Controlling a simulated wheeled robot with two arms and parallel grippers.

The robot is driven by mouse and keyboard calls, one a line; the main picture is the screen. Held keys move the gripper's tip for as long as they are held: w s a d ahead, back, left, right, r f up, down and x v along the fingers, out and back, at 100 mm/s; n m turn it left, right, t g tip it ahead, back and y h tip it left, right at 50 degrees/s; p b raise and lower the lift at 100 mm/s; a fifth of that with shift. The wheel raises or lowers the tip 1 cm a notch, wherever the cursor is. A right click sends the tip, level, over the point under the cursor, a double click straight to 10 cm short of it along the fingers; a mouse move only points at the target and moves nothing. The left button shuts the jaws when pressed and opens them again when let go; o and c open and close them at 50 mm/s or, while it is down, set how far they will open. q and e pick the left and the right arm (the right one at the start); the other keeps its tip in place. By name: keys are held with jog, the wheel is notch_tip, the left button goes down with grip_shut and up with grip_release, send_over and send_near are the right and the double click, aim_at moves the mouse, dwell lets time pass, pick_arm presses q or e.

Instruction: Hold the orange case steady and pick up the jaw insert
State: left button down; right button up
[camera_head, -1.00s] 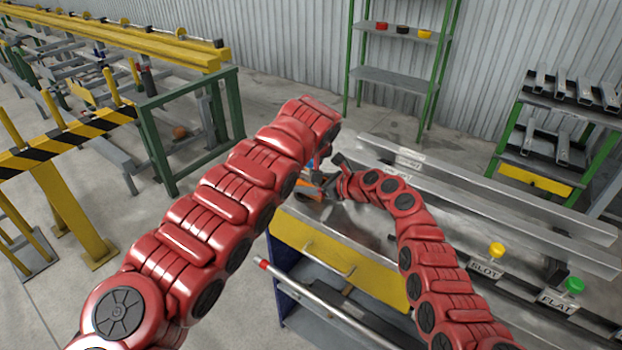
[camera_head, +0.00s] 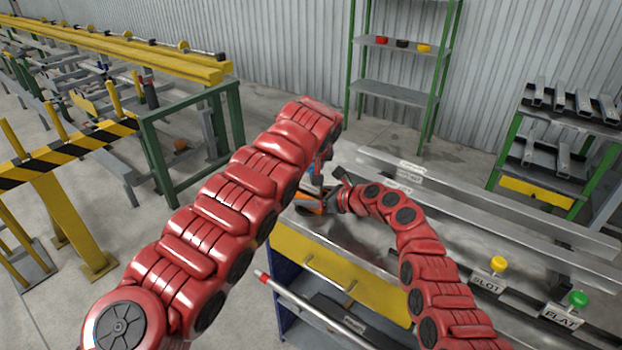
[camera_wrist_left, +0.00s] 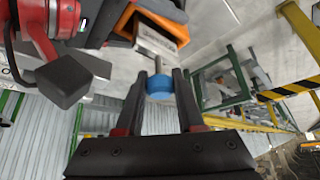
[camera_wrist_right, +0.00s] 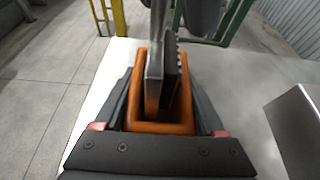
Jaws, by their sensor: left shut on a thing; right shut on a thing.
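The orange case (camera_wrist_right: 160,127) is an open-topped box at the table's far left corner. My right gripper (camera_wrist_right: 155,100) is shut on it, one finger along each side. A flat metal strip, which I take for the jaw insert (camera_wrist_right: 155,55), stands upright in the case beside a dark serrated piece (camera_wrist_right: 172,75). In the left wrist view, my left gripper (camera_wrist_left: 160,80) is shut on a blue round end (camera_wrist_left: 160,88) of a metal piece, seemingly the same insert. The case (camera_head: 310,203) is partly hidden by my arms in the head view.
The grey tabletop (camera_head: 350,235) has a yellow drawer front below. Long metal bars lie along its right side, near the SLOT and FLAT labels (camera_head: 488,282). A green frame (camera_head: 190,130) stands on the floor to the left.

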pick_arm(q)
jog(key=r, duration=0.6)
jog(key=shift+d+r, duration=0.2)
jog(key=shift+a+r, duration=0.15)
jog(key=shift+r, duration=0.35)
pick_arm(e)
jog(key=o, duration=1.4)
jog(key=shift+d, duration=0.1)
